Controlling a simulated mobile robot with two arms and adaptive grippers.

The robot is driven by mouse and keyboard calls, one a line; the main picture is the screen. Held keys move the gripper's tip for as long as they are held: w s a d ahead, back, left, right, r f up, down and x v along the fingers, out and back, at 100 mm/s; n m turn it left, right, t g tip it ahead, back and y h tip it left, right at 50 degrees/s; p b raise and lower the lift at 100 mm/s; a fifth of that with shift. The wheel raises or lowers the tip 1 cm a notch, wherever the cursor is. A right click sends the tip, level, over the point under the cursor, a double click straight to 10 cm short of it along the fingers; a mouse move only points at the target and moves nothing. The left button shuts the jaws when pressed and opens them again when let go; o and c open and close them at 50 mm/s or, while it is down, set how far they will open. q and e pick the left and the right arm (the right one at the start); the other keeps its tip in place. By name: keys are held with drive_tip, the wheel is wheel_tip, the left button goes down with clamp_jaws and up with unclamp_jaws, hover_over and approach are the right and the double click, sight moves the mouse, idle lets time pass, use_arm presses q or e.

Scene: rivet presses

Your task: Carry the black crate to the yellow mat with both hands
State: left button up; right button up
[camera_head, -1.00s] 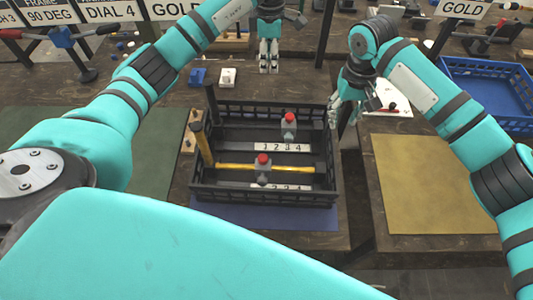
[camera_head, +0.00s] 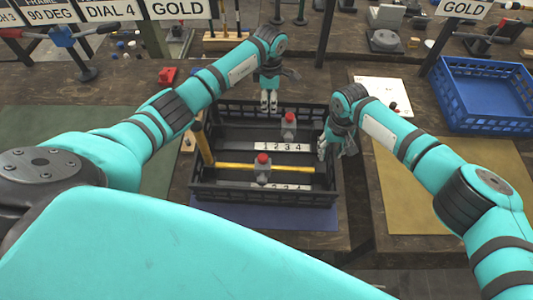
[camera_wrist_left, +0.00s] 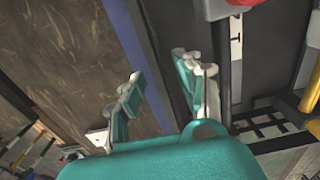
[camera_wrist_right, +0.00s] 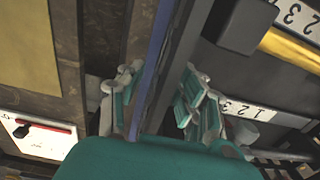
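The black crate (camera_head: 232,197) stands on a blue mat (camera_head: 270,216) and holds two grey bottles (camera_head: 289,122) with red caps, a yellow bar (camera_head: 230,167) and number strips. The yellow mat (camera_head: 425,205) lies to its right, partly behind my right arm. My left gripper (camera_head: 268,102) is at the crate's far rim; in the left wrist view its fingers (camera_wrist_left: 158,88) are apart, near the wall. My right gripper (camera_head: 325,146) is at the right rim; in the right wrist view its open fingers (camera_wrist_right: 158,100) stand either side of the wall.
A dark gap (camera_head: 368,200) separates the crate's table from the yellow mat's table. A blue crate (camera_head: 480,95) and a white sheet (camera_head: 383,95) lie beyond the yellow mat. A green mat (camera_head: 60,125) is at left. Sign posts stand behind.

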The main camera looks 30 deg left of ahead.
use_arm(q)
drive_tip(key=shift+f, duration=0.15)
use_arm(e)
drive_tip(key=shift+f, duration=0.15)
use_arm(q)
drive_tip(key=shift+c, duration=0.2)
use_arm(e)
drive_tip(key=shift+c, duration=0.2)
use_arm(q)
clamp_jaws()
use_arm(e)
clamp_jaws()
use_arm(q)
drive_tip(key=shift+w+a+r, duration=0.1)
drive_tip(key=shift+w+r, duration=0.05)
drive_tip(key=shift+r, duration=0.15)
use_arm(e)
drive_tip(key=shift+w+r, duration=0.1)
drive_tip(key=shift+r, duration=0.15)
